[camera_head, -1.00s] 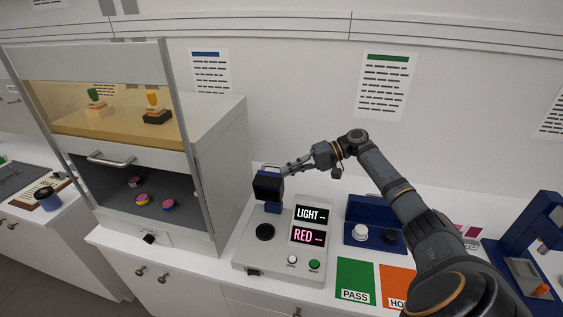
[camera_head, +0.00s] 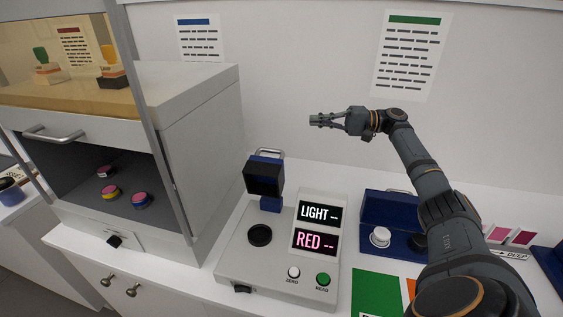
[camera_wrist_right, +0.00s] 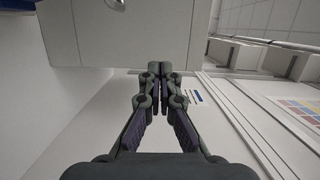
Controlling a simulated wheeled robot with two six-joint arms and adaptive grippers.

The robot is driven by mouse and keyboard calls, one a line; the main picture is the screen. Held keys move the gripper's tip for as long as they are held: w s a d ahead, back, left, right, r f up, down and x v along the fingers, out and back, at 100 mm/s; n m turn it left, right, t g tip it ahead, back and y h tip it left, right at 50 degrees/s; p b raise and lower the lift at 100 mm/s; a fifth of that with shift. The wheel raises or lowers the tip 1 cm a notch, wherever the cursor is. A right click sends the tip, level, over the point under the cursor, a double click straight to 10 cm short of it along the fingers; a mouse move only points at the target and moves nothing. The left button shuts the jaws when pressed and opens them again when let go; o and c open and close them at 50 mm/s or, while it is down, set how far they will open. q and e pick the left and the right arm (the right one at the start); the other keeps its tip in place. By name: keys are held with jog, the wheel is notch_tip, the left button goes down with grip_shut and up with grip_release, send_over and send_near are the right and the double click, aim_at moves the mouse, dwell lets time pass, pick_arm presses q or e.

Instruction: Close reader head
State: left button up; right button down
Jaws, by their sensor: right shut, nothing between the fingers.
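The reader (camera_head: 225,265) is a pale grey box with a dark round port (camera_head: 260,235) and two displays showing LIGHT -- and RED --. Its reader head (camera_head: 264,178), a black block on a blue hinge with a metal handle (camera_head: 268,153) at the top, stands raised behind the port, leaving the port uncovered. My right gripper (camera_head: 316,120) is shut and empty, in the air above and to the right of the head, clear of it. In the right wrist view its fingers (camera_wrist_right: 160,70) are together with nothing between them. My left gripper is not in view.
A hood cabinet (camera_head: 195,130) stands left of the reader, with several coloured jars inside. A blue device (camera_head: 388,210) with a white knob stands right of it. A green card (camera_head: 376,293) lies in front. The wall with posters is behind the gripper.

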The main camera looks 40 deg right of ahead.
pick_arm(q)
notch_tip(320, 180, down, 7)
jog(key=b, duration=0.5)
pick_arm(e)
notch_tip(320, 180, down, 8)
pick_arm(q)
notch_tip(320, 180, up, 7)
jog(key=p, duration=0.7)
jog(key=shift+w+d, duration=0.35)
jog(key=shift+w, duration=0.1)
pick_arm(e)
jog(key=w+a, duration=0.4)
jog(key=a, duration=0.6)
jog(key=shift+a+r, duration=0.35)
jog(key=shift+a, duration=0.05)
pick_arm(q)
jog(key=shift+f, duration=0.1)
